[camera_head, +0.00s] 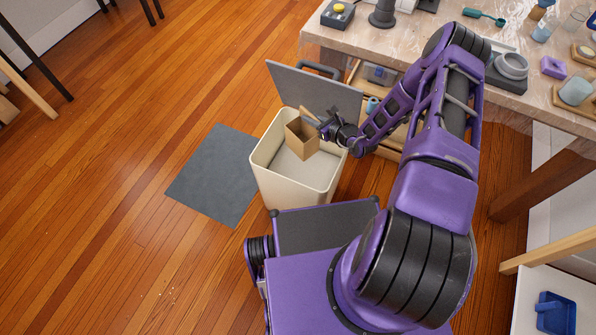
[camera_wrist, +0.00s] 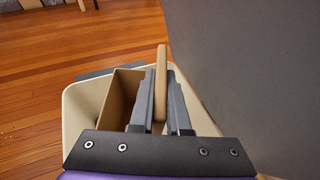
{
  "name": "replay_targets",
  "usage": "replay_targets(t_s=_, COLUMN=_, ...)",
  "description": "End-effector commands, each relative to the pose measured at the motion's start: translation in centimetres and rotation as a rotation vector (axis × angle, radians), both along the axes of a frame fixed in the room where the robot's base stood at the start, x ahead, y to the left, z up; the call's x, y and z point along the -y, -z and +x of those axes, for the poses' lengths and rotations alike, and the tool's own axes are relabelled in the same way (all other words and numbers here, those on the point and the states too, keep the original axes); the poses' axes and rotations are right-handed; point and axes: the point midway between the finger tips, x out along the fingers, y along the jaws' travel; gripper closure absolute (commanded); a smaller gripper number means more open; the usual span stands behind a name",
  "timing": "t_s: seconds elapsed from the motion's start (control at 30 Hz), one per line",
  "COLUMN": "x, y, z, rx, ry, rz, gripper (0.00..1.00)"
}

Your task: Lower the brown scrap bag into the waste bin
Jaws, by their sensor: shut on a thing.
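The brown scrap bag (camera_head: 302,140) is an open-topped, box-like bag, seen over the mouth of the cream waste bin (camera_head: 282,188). My gripper (camera_head: 326,123) is shut on the bag's upper edge at its right side. In the wrist view the fingers (camera_wrist: 160,100) pinch a tan strip at the bag's edge, and the bag (camera_wrist: 121,98) hangs to their left. The bin's rim (camera_wrist: 74,112) shows around it. The bag looks upright and within the rim; its exact height over the bin floor is hard to tell. The bin's inside looks empty.
The workbench (camera_head: 430,45) holds casting tools and cups. A grey mat (camera_head: 215,176) lies on the floor left of the bin.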

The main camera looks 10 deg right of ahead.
Motion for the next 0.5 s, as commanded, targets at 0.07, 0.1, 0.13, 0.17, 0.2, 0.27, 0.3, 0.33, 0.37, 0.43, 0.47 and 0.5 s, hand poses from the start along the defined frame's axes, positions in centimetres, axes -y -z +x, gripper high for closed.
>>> replay_targets(t_s=0.07, x=0.0, y=0.4, z=0.0, rx=0.000, ry=0.000, rz=0.000, gripper=1.00)
replay_targets(t_s=0.1, x=0.0, y=0.6, z=0.0, rx=0.000, ry=0.000, rz=0.000, gripper=1.00)
replay_targets(t_s=0.13, x=0.0, y=0.8, z=0.0, rx=0.000, ry=-0.001, rz=0.000, gripper=1.00)
replay_targets(t_s=0.17, x=0.0, y=0.9, z=0.0, rx=0.000, ry=-0.001, rz=0.000, gripper=1.00)
replay_targets(t_s=0.2, x=0.0, y=1.2, z=0.0, rx=0.000, ry=-0.001, rz=0.000, gripper=1.00)
replay_targets(t_s=0.27, x=0.0, y=1.4, z=0.0, rx=0.000, ry=0.000, rz=0.000, gripper=1.00)
replay_targets(t_s=0.3, x=0.0, y=1.6, z=0.0, rx=0.000, ry=0.000, rz=0.000, gripper=1.00)
replay_targets(t_s=0.33, x=0.0, y=1.8, z=0.0, rx=0.000, ry=0.000, rz=0.000, gripper=1.00)
replay_targets(t_s=0.37, x=0.0, y=1.9, z=0.0, rx=0.000, ry=-0.001, rz=0.000, gripper=1.00)
replay_targets(t_s=0.43, x=0.0, y=2.3, z=0.0, rx=0.000, ry=0.000, rz=0.000, gripper=1.00)
replay_targets(t_s=0.47, x=0.0, y=2.4, z=0.0, rx=0.000, ry=0.000, rz=0.000, gripper=1.00)
replay_targets(t_s=0.5, x=0.0, y=2.6, z=0.0, rx=0.000, ry=0.000, rz=0.000, gripper=1.00)
